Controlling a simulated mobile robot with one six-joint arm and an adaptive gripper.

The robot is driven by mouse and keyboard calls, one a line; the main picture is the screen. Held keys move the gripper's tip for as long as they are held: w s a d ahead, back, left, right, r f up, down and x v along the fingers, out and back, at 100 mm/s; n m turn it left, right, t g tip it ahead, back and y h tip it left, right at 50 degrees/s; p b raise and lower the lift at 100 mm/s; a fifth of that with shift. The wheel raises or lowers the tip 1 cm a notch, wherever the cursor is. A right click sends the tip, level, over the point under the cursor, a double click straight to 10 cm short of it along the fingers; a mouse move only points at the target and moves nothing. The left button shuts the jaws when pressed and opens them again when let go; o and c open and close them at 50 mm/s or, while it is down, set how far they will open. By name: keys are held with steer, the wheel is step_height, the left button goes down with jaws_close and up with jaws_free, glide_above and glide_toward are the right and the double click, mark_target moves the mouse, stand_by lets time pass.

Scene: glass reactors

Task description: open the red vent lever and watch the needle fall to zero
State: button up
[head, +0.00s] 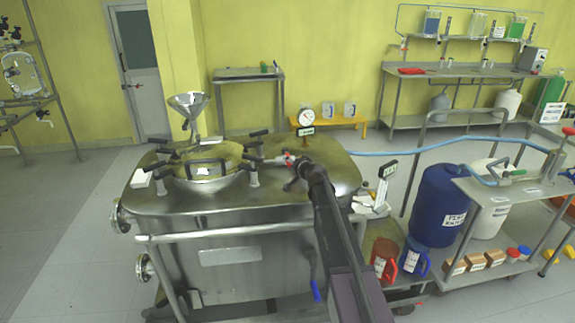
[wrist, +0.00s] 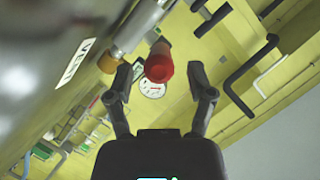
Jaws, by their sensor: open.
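The red vent lever (wrist: 159,69) shows its rounded red end between the two fingers of my gripper (wrist: 162,75) in the wrist view. The fingers are spread on either side of it with gaps, so my gripper is open. In the head view the red lever (head: 289,160) is on the steel vessel's lid, beside my gripper (head: 297,172). The round white pressure gauge (head: 308,116) stands upright behind it. The gauge also shows in the wrist view (wrist: 152,90), partly behind the lever. Its needle is too small to read.
The steel vessel (head: 230,228) has a round hatch (head: 208,170) with black clamp handles and a funnel (head: 189,105) on its lid. A VENT label (wrist: 78,64) is near the lever. A blue hose (head: 440,143) runs right to a cart with drums.

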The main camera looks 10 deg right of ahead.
steer(key=shift+b+x, duration=0.35)
steer(key=shift+x, duration=1.25)
jaws_close()
steer(key=shift+a, duration=0.15)
